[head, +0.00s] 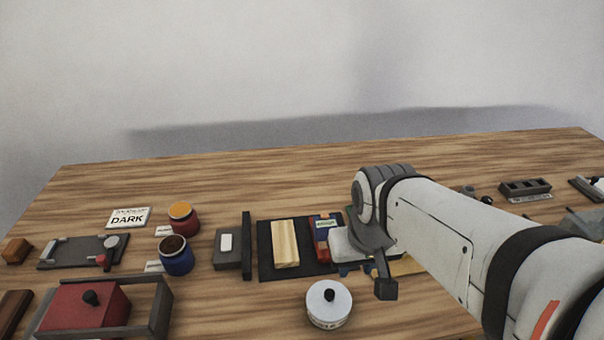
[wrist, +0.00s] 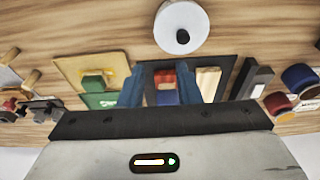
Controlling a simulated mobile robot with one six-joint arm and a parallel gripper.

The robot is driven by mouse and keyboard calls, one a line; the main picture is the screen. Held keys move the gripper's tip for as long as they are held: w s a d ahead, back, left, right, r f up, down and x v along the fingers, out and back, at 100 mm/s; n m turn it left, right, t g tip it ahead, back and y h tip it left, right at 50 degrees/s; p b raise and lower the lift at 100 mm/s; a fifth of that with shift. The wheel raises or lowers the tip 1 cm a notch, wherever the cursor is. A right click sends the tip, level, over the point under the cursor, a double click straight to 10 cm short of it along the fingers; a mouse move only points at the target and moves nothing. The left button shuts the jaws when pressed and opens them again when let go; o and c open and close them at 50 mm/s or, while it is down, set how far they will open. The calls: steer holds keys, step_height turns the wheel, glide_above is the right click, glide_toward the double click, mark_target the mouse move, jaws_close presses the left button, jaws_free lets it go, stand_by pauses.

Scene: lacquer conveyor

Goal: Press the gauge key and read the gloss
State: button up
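A small red and blue device with a pale greenish display, which looks like the gauge (head: 323,238), lies on a dark mat (head: 266,262), just right of a bare wooden strip (head: 285,243). In the wrist view the gauge (wrist: 164,84) shows between my two blue fingertips, with the wooden strip (wrist: 207,83) beside them. My gripper (wrist: 161,88) is open and empty, pointing down over the mat. In the head view my wrist hides part of the area right of the gauge. I cannot make out the key or any reading.
A white lidded pot (head: 329,306) with a black knob stands in front of the mat. A grey block (head: 228,248) is left of it. Further left are red (head: 183,221) and blue (head: 177,259) jars, a DARK card (head: 128,218) and a red box (head: 88,308). The table's back is clear.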

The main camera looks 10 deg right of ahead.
jaws_close()
stand_by(1.0)
